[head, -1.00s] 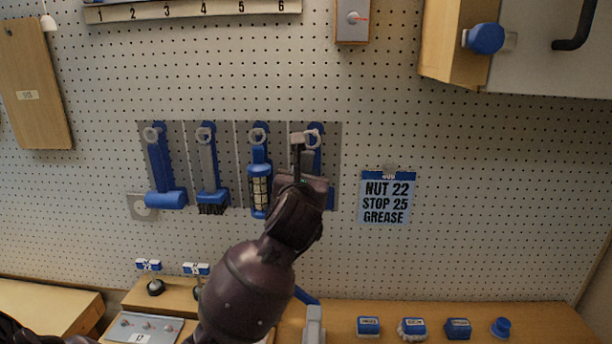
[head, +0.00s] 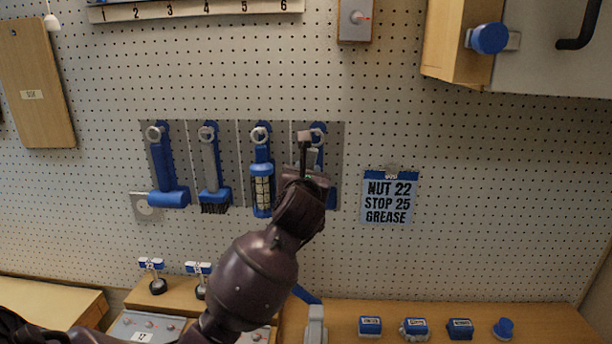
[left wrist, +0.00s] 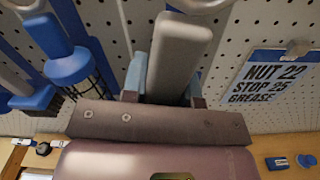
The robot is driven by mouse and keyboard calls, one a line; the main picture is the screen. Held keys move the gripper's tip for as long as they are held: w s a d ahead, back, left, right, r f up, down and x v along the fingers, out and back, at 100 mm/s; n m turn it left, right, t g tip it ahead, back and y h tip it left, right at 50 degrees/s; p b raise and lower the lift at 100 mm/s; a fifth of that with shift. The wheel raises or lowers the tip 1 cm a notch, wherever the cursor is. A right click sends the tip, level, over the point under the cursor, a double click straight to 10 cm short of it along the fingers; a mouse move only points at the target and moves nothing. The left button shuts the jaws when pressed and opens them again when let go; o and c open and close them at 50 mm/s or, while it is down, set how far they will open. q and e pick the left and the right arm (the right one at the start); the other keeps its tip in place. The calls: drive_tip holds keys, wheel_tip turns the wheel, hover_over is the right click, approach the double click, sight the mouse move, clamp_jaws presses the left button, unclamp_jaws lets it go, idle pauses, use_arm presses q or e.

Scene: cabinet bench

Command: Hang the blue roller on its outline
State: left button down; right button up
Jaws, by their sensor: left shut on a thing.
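My left gripper (head: 304,168) is in front of the rightmost section of the grey tool panel (head: 338,150) on the pegboard. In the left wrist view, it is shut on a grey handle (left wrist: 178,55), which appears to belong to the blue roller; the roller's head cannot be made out. A blue shape (head: 332,192) on the panel shows beside the gripper, and my gripper and arm hide most of that section. A ring-shaped hook (head: 318,132) is at its top. I cannot tell whether the handle touches the hook. My right gripper is not in view.
A blue hammer (head: 169,197), a brush (head: 214,195) and a caged blue tool (head: 262,190) hang close by on the left. A sign (head: 390,198) is on the right. Several small blue items, including a blue knob (head: 503,328), stand on the bench below.

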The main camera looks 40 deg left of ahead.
use_arm(q)
drive_tip(key=shift+f+x, duration=0.2)
drive_tip(key=shift+x, duration=1.1)
drive_tip(key=shift+f+x, duration=0.25)
drive_tip(key=shift+x, duration=1.05)
drive_tip(key=c, duration=0.8)
unclamp_jaws()
drive_tip(key=shift+f, duration=0.1)
drive_tip(key=b+v, duration=0.1)
drive_tip(key=v, duration=0.9)
drive_tip(key=shift+s+d, duration=0.2)
drive_tip(key=shift+s, duration=0.1)
